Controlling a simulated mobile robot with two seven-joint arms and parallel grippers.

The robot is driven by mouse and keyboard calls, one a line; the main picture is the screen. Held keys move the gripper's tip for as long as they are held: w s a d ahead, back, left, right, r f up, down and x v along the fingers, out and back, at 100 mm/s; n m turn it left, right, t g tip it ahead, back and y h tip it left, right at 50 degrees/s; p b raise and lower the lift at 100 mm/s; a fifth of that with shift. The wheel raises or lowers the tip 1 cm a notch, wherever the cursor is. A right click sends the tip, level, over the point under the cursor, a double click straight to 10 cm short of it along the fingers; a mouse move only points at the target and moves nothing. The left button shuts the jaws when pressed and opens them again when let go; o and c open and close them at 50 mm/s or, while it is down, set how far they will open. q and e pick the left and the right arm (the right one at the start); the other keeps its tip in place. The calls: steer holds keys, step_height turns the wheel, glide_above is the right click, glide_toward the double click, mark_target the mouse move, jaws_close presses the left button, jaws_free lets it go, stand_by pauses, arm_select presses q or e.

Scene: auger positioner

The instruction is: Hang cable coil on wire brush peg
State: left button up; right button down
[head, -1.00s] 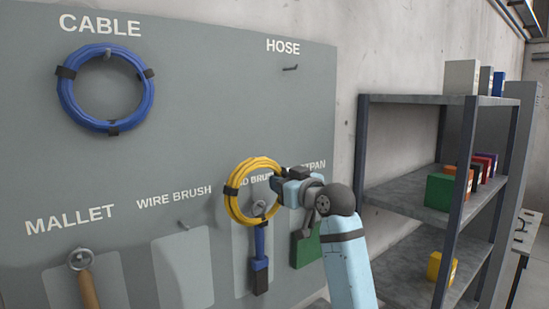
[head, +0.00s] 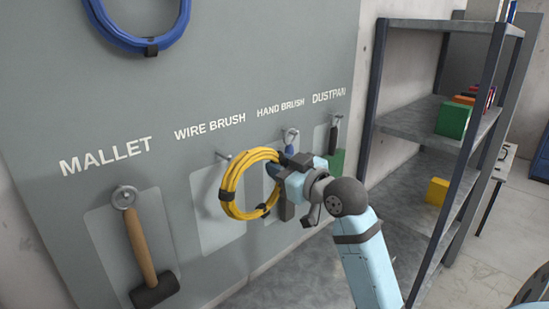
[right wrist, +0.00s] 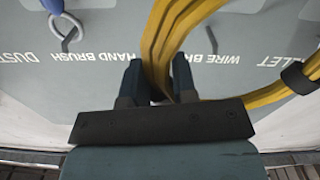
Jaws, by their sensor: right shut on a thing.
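A yellow cable coil (head: 233,182) with black ties hangs in my right gripper (head: 276,176), which is shut on the coil's right side. In the right wrist view the coil (right wrist: 170,40) passes between the two fingers. The wire brush peg (head: 223,155) sticks out of the board under the WIRE BRUSH label, with no tool on it. The peg's tip shows just above and left of the coil's upper left edge. I cannot tell the depth gap between them; the coil appears in front of the board. My left gripper is not in view.
A mallet (head: 140,240) hangs on the left. A blue coil (head: 150,45) hangs above. The hand brush peg (head: 291,132) and the dustpan (head: 336,160) are close behind my right gripper. A metal shelf (head: 410,120) stands at the right.

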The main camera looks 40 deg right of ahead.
steer(key=shift+w, duration=0.6)
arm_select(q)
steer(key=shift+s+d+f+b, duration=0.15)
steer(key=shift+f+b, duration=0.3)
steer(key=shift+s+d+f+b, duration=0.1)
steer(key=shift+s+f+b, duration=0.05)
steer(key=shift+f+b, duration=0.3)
arm_select(e)
steer(key=w+f, duration=0.1)
steer(key=w, duration=0.7)
steer(key=shift+w+a+f, duration=0.2)
steer(key=shift+a+f, duration=0.1)
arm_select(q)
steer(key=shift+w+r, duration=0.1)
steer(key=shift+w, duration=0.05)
